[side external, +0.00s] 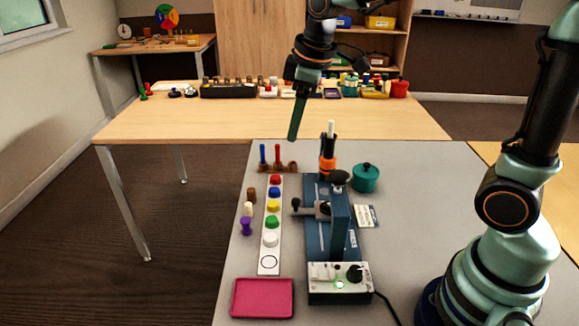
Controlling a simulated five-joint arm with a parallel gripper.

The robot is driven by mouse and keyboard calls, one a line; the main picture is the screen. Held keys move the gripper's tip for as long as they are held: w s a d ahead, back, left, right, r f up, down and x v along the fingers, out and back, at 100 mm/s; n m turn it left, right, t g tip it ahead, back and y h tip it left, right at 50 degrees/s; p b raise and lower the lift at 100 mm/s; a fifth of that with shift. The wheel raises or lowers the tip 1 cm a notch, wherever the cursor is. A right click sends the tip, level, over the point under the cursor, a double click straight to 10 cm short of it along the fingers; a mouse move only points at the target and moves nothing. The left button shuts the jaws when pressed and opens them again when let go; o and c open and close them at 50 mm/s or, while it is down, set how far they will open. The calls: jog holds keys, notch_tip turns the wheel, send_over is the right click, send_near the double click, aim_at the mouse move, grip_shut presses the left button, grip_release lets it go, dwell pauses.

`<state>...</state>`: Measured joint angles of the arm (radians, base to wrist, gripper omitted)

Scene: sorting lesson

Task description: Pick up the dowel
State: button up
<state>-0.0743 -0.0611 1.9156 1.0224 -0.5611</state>
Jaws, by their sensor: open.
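My gripper (294,132) points down in the upper middle, above and behind the grey table's far edge in the picture. Its fingers overlap in this side view, and nothing shows between them. A pale upright dowel (331,129) stands in a dark and orange holder (328,160), to the right of and apart from my gripper. A blue peg (263,153) and a red peg (277,154) stand in a brown rack (291,167) below my gripper. I cannot tell for certain which of these upright rods is the task's dowel.
A blue press-like machine (340,225) with a control box (340,275) stands mid-table. A strip of coloured discs (269,266) lies left of it. A magenta tray (262,298) is at the front, a teal lidded pot (366,178) at the right. Small pieces stand along the left edge.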

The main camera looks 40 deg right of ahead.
jog(key=w+a+f+n+g, duration=0.1)
jog(key=w+a+f+n, duration=0.1)
jog(key=w+f+n, duration=0.3)
jog(key=n+g, duration=0.2)
jog(key=n, duration=0.2)
send_over(248, 204)
notch_tip(248, 204, down, 9)
notch_tip(248, 204, down, 11)
jog(key=shift+r, duration=0.1)
grip_shut()
